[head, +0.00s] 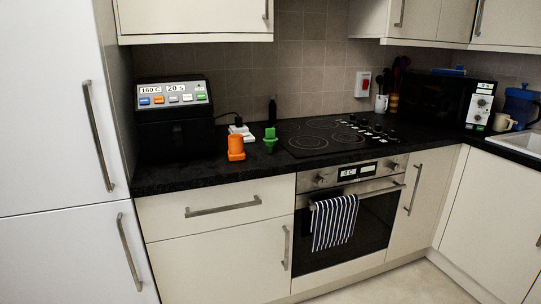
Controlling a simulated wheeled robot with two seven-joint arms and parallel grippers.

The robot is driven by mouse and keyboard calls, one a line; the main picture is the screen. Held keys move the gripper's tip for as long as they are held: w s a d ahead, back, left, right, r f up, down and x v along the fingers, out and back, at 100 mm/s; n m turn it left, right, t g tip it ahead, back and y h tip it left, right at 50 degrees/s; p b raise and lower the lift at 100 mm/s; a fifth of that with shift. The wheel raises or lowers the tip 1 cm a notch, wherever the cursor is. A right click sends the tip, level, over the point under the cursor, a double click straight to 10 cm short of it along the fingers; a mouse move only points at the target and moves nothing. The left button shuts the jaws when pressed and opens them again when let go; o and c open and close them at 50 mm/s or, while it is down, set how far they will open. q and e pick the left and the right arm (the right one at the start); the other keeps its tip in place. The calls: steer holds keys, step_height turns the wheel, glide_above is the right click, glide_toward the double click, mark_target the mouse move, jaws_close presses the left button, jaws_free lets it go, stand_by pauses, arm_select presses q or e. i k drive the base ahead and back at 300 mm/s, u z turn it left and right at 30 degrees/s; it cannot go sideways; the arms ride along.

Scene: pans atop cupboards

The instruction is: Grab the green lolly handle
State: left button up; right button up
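A small green object (270,138) stands upright on the black worktop (215,172), just left of the hob; it looks like the green lolly handle, with a narrower top and wider middle. An orange piece (236,148) of similar size stands to its left, apart from it. Neither of my grippers shows in the head view, and nothing touches the green piece.
A black air fryer (173,140) stands at the worktop's left. A white socket block (240,132) lies behind the orange piece, and a dark bottle (272,110) stands behind the green one. The hob (322,137) is bare. A striped towel (334,222) hangs on the oven handle.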

mark_target(269, 139)
steer(key=u, duration=0.6)
steer(key=i, duration=0.65)
steer(key=u, duration=0.3)
